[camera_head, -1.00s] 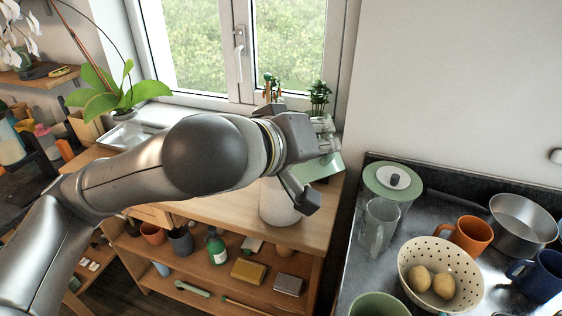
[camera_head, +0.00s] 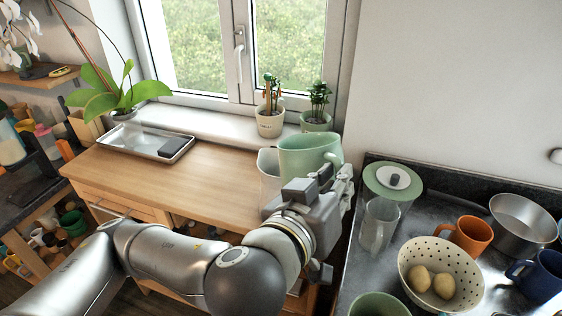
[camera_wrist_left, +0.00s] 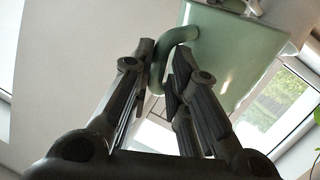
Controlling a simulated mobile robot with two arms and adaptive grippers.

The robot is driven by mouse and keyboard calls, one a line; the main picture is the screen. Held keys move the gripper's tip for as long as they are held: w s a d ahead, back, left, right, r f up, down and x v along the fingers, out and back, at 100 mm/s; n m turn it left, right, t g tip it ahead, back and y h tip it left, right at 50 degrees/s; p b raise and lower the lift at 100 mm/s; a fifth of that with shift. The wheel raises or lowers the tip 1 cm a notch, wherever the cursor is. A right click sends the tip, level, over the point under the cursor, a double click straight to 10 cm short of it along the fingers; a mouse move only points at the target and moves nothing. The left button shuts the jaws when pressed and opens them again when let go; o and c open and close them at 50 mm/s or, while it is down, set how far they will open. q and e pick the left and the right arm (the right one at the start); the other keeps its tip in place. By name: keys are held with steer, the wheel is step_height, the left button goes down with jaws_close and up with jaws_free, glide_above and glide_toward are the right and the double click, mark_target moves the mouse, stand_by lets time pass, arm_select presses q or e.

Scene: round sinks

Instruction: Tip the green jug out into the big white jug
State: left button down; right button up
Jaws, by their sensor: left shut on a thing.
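The green jug (camera_head: 308,152) is held by my left gripper (camera_head: 332,180) in the head view. It looks about upright, with its rim up, above the right end of the wooden counter. In the left wrist view, the fingers (camera_wrist_left: 163,60) are shut on the handle of the green jug (camera_wrist_left: 232,45). The big white jug (camera_head: 267,166) stands on the counter just left of and behind the green jug, overlapped by it and by my gripper; its lower part is hidden. The inside of neither jug can be made out. My right gripper is not in view.
Two potted plants (camera_head: 270,122) stand on the windowsill behind. A metal tray (camera_head: 150,143) lies at the counter's left; the counter's middle is clear. On the dark worktop at right are a clear jug (camera_head: 380,225), a dotted colander (camera_head: 441,275), an orange mug (camera_head: 470,236) and a pan (camera_head: 523,224).

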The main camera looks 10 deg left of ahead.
arm_select(q)
steer(key=shift+s+d+f+m+t, duration=0.3)
steer(key=shift+s+f+m+t, duration=0.2)
steer(key=shift+f, duration=0.25)
steer(key=shift+s+d+f+m+t, duration=0.3)
steer(key=shift+f+m+t, duration=0.2)
steer(key=shift+f, duration=0.25)
steer(key=shift+s+d+f+m+t, duration=0.25)
steer(key=shift+s+f+m+t, duration=0.2)
steer(key=shift+f, duration=0.3)
steer(key=shift+s, duration=0.1)
